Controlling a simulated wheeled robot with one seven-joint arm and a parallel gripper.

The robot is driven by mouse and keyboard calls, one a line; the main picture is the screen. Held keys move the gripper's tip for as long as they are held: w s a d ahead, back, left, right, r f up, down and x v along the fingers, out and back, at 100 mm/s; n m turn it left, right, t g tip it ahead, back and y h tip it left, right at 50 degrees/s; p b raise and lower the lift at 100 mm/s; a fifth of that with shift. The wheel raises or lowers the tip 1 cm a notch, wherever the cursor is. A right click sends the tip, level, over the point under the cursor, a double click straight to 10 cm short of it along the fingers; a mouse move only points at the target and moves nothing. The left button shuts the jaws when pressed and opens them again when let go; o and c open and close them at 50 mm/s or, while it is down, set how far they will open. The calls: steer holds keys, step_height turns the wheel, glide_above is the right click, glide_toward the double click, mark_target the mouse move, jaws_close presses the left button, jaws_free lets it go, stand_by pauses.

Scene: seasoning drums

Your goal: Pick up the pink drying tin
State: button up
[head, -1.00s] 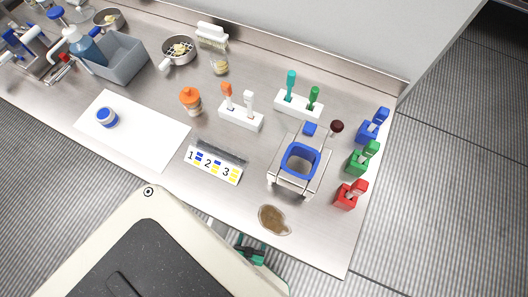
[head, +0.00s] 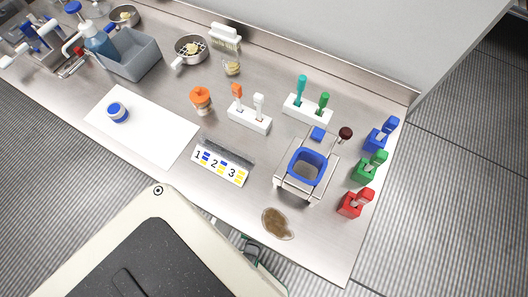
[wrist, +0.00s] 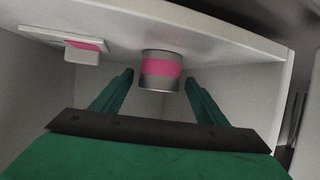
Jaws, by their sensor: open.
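The pink drying tin (wrist: 160,70) is a metal-grey cylinder with a pink band, seen in the wrist view inside a pale compartment or shelf space. My gripper (wrist: 158,80) is open, with one dark green finger on each side of the tin in the picture. Gaps show between both fingers and the tin. I cannot tell how far ahead of the fingertips the tin is. The tin does not show in the head view. There, only a small green part of my arm shows below the bench's front edge, partly hidden.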

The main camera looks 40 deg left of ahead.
steer(key=shift+w, duration=0.15)
steer(key=c, duration=1.2)
steer(key=shift+r, duration=0.1)
